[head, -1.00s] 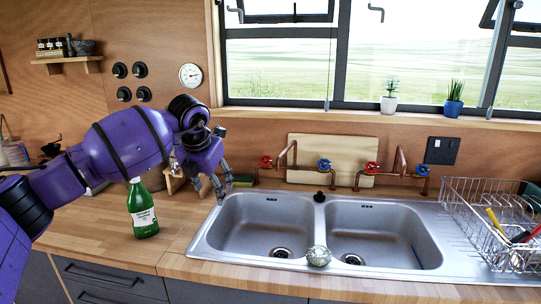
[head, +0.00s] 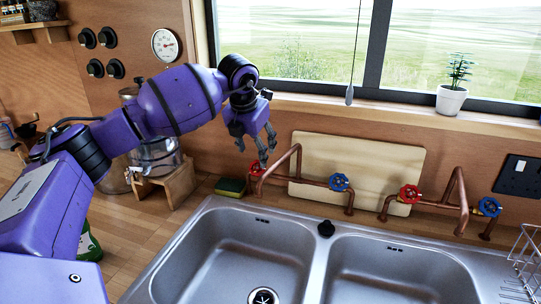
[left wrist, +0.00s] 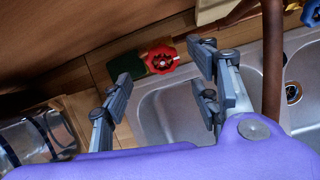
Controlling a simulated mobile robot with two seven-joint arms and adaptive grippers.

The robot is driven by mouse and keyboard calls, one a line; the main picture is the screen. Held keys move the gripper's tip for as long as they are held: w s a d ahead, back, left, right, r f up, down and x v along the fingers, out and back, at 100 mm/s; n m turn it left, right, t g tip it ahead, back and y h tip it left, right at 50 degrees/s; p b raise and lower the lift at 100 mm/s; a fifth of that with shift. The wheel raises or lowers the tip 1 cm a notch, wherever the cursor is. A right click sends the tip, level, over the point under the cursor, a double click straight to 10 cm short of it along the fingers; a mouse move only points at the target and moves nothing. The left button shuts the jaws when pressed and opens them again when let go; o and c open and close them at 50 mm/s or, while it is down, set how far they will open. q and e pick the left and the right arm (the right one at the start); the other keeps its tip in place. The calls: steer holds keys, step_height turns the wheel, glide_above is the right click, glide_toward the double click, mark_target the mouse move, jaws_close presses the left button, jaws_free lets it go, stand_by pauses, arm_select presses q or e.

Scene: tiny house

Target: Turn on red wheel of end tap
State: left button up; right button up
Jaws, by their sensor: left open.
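Two copper taps stand behind the double sink. The left tap (head: 296,160) has a red wheel (head: 257,170) at its left and a blue wheel (head: 339,182) at its right. The right tap (head: 462,187) has a red wheel (head: 410,194) and a blue wheel (head: 489,206). In the left wrist view, this red wheel (left wrist: 162,59) shows beyond the gap between the fingers (left wrist: 162,75). My right gripper is not in view.
A steel double sink (head: 318,252) fills the front. A sponge (head: 231,187) lies left of the taps, and a board (head: 372,160) leans behind them.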

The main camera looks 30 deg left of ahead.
mark_target(256, 166)
arm_select(q)
steer(key=shift+s+x, duration=0.1)
steer(key=shift+x, duration=1.6)
steer(key=shift+s+x, duration=0.15)
steer(key=shift+x, duration=1.6)
steer(key=shift+a+f, duration=0.1)
steer(key=c, duration=1.1)
